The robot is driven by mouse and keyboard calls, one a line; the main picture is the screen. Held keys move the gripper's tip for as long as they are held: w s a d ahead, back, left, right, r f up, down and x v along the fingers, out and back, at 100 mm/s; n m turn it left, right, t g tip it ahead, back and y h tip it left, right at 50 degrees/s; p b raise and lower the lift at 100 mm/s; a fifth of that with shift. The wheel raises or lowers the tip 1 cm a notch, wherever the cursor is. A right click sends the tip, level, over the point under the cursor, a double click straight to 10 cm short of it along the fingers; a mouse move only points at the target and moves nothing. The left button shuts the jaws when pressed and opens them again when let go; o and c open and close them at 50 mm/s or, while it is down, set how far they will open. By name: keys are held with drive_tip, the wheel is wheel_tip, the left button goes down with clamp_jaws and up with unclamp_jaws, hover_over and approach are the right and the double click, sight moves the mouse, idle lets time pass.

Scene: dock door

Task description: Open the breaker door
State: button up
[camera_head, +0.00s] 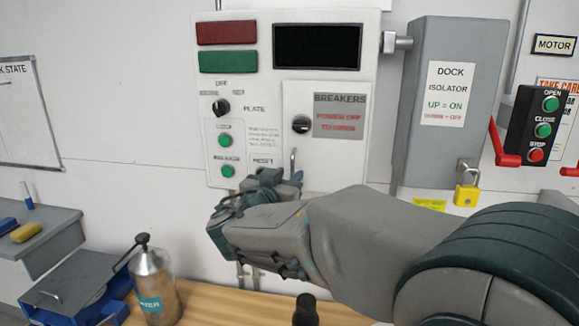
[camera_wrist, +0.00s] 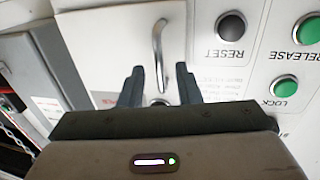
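The breaker door (camera_head: 345,156) is a closed-looking pale panel on the right half of the control box, with a grey label reading BREAKERS, POWER OFF TO OPEN. It has a black round knob (camera_head: 301,124) and a metal bar handle (camera_head: 293,160) at its lower left. The handle also shows in the wrist view (camera_wrist: 158,50), where the picture is turned over. My gripper (camera_wrist: 160,82) is open, with one finger on each side of the handle's line. I cannot tell whether the fingers touch it. My gripper hides the door's lower left corner in the head view.
The control box has a selector knob (camera_head: 221,107) and green buttons left of the door. A grey dock isolator box (camera_head: 447,140) with a yellow padlock (camera_head: 466,194) is to the right.

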drive_tip(key=shift+x, duration=0.85)
clamp_jaws()
drive_tip(key=shift+d+f+b, duration=0.1)
drive_tip(key=shift+f+b, duration=0.2)
drive_tip(key=shift+b, duration=0.55)
drive_tip(key=shift+s+b, duration=0.15)
drive_tip(key=shift+b, duration=0.3)
